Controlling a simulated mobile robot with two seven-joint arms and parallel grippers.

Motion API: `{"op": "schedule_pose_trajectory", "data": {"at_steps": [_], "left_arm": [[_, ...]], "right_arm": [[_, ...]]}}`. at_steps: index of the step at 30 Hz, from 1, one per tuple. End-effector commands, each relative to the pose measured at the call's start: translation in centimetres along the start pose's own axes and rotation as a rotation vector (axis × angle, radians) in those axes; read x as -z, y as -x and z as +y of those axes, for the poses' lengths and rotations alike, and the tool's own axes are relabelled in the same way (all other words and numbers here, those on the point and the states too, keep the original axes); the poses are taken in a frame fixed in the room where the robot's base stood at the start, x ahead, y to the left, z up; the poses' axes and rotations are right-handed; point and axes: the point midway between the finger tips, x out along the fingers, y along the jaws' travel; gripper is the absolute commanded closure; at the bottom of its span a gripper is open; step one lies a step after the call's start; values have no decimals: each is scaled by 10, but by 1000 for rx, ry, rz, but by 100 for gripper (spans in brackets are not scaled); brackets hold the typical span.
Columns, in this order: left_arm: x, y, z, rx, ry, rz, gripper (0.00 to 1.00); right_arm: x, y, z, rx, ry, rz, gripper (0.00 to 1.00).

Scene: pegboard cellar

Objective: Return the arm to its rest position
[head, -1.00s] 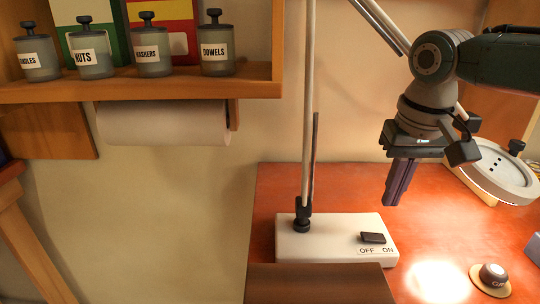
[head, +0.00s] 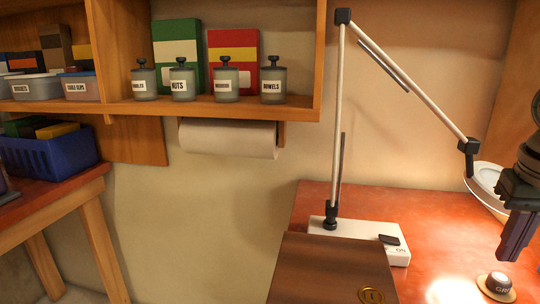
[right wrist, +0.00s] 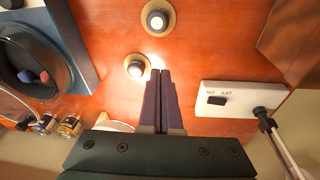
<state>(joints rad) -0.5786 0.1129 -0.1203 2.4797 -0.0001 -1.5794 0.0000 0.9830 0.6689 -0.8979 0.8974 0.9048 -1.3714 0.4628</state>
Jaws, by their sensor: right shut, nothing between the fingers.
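My right gripper (head: 513,225) is at the right edge of the head view, pointing down above the red worktop, with its arm mostly cut off by the edge. In the right wrist view its two dark fingers (right wrist: 160,95) are together, shut and empty. Beside it in the head view stands a desk lamp with a white base (head: 318,230), a rocker switch (head: 389,240) and a jointed white arm (head: 400,82). The lamp's round head (head: 487,180) is partly hidden behind my right gripper. My left gripper is not in view.
A small dark-capped cup on a tan disc (head: 497,286) sits on the worktop below my right gripper. A brown wooden panel (head: 325,270) is in front of the lamp base. A shelf (head: 215,108) with labelled jars hangs on the left wall. A blue box (right wrist: 55,35) shows in the wrist view.

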Motion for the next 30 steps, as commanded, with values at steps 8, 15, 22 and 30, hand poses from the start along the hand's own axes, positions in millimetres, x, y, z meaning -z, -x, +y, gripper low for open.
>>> {"op": "schedule_pose_trajectory", "data": {"at_steps": [8, 15, 22, 30], "left_arm": [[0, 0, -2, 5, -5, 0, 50], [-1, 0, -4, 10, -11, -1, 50], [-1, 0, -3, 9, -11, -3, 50], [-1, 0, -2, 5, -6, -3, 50]], "right_arm": [[5, 11, 92, -109, -122, 20, 100], [-6, 16, 152, -201, -153, 24, 100], [-46, -14, 126, -258, 143, -1, 100], [-116, -33, 95, -318, 570, 24, 100]]}}
